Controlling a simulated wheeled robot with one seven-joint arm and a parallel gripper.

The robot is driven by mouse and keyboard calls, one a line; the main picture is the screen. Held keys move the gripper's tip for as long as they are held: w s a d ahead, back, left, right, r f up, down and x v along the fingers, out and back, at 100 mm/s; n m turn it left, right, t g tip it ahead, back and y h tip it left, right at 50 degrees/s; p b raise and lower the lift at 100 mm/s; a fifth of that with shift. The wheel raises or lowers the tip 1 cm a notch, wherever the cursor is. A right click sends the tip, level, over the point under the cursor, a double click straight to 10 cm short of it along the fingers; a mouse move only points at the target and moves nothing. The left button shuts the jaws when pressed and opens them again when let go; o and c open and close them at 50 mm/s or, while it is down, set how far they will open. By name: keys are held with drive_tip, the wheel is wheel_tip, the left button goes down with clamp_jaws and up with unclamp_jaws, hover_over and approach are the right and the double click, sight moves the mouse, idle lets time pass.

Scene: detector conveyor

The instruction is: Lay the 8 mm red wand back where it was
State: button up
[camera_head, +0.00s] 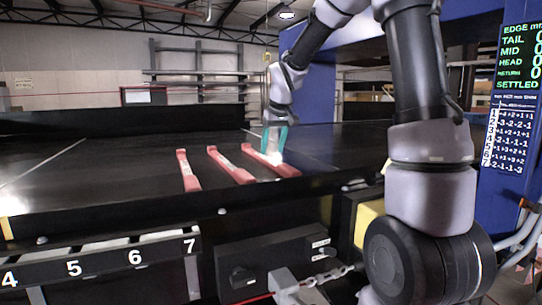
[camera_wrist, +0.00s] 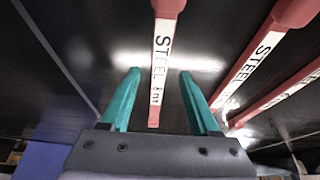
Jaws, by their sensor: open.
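Three red wands with white labels lie side by side on the dark conveyor belt: a left one (camera_head: 187,170), a middle one (camera_head: 229,165) and a right one (camera_head: 262,161). My gripper (camera_head: 275,140), with teal fingers, is low over the belt at the right wand. In the wrist view my gripper (camera_wrist: 159,72) is open, and a red wand (camera_wrist: 157,82) lies between its fingers, apart from both. Its label reads STEEL, with a size that looks like 8 mm. The other two wands (camera_wrist: 247,62) lie to the right in that view, one partly cut off.
A numbered rack (camera_head: 100,262) with marks 4 to 7 runs along the front left. A control box (camera_head: 265,265) and chain are below the belt edge. A blue frame (camera_head: 310,80) stands behind my arm; a display (camera_head: 520,60) is at right. The belt's left side is clear.

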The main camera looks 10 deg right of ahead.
drive_tip(key=s+d+r+m+t, duration=0.1)
drive_tip(key=s+d+r+m, duration=0.1)
drive_tip(key=s+r, duration=0.45)
drive_tip(key=s+d+r+m, duration=0.15)
drive_tip(key=s+r, duration=0.25)
drive_tip(key=s, duration=0.6)
drive_tip(key=s+d+f+m+t+y, duration=0.1)
drive_tip(key=s+d+f+m, duration=0.1)
drive_tip(key=s, duration=1)
drive_tip(key=shift+m+t, duration=0.3)
drive_tip(key=shift+m, duration=0.15)
drive_tip(key=shift+f, duration=0.1)
drive_tip(key=shift+c, duration=1)
drive_tip(key=shift+s, duration=0.15)
